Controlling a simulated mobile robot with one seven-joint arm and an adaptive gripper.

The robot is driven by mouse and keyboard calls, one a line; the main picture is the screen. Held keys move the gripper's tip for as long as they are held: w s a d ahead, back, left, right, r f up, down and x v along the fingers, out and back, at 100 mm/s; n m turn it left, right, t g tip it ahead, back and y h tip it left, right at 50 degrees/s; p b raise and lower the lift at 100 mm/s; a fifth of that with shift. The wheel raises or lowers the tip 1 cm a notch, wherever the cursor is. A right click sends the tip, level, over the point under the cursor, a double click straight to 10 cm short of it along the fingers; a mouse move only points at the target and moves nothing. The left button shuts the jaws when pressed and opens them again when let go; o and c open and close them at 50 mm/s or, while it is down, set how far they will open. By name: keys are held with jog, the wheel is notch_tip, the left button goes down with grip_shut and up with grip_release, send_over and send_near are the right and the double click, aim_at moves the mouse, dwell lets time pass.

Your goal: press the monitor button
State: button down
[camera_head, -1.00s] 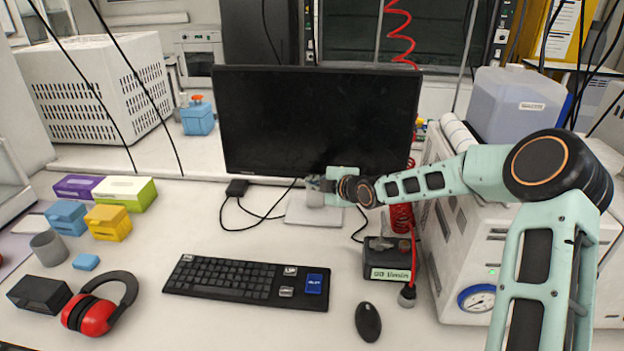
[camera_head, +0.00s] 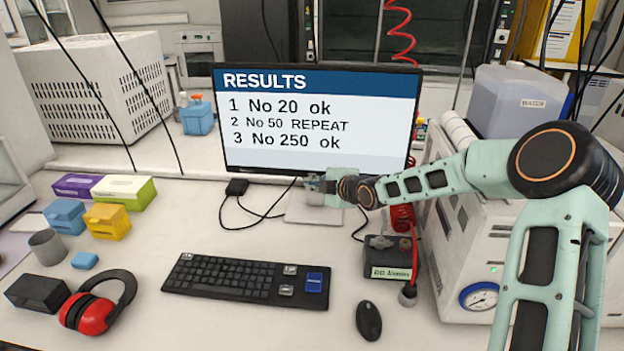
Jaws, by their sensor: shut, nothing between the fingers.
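The monitor (camera_head: 316,121) stands at the back middle of the bench. Its screen is lit and reads "RESULTS" with three lines: "1 No 20 ok", "2 No 50 REPEAT", "3 No 250 ok". My gripper (camera_head: 311,183) is just below the monitor's lower edge, in front of its stand (camera_head: 313,212), pointing left. It is shut and empty. The monitor's button is not discernible; I cannot tell whether the fingers touch it.
A keyboard (camera_head: 246,280) and a mouse (camera_head: 368,320) lie in front. A small dark device (camera_head: 390,257) with a label stands right of the stand. Red ear defenders (camera_head: 92,310) and small boxes are at the left. Cables run beside the stand.

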jog(key=shift+s+a+b, duration=0.1)
jog(key=shift+s+b, duration=1)
jog(key=shift+s, duration=1.4)
